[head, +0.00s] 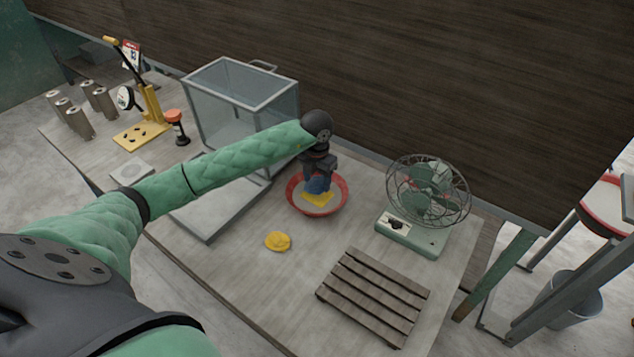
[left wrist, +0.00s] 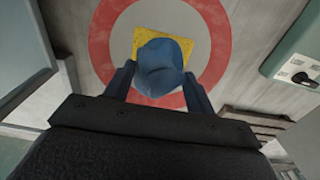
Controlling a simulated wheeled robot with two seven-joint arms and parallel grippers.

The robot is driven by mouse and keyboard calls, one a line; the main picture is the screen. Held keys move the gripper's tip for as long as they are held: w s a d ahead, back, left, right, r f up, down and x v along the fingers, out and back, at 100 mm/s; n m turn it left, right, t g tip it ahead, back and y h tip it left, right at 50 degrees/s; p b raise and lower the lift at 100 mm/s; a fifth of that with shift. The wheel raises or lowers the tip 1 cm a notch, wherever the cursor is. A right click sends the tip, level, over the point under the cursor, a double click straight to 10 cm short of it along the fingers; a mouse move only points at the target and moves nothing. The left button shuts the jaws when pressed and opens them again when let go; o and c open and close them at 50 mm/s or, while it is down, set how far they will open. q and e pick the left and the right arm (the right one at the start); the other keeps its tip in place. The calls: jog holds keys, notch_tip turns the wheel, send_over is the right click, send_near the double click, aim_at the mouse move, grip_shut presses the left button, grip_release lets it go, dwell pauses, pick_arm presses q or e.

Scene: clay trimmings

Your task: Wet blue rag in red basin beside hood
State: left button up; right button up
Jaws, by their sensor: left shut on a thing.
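The red basin (head: 293,203) stands on the table to the right of the glass hood (head: 235,105). My left gripper (head: 318,178) is above the basin, pointing down. It is shut on the blue rag (head: 319,186), which hangs bunched between the fingers. In the left wrist view the rag (left wrist: 160,66) sits between the two fingertips, over the basin (left wrist: 100,45). A yellow sponge-like piece (head: 318,200) lies in the basin under the rag, partly hidden by it. I cannot tell whether the rag touches it. My right gripper is not in view.
A green fan (head: 428,195) stands right of the basin. A wooden slatted rack (head: 374,297) and a yellow lump (head: 278,241) lie in front. A yellow lever press (head: 145,120) and several grey cylinders (head: 78,123) stand at the far left.

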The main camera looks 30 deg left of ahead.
aim_at(317, 179)
pick_arm(q)
jog(key=shift+r+p, duration=0.4)
jog(key=shift+r, duration=1.5)
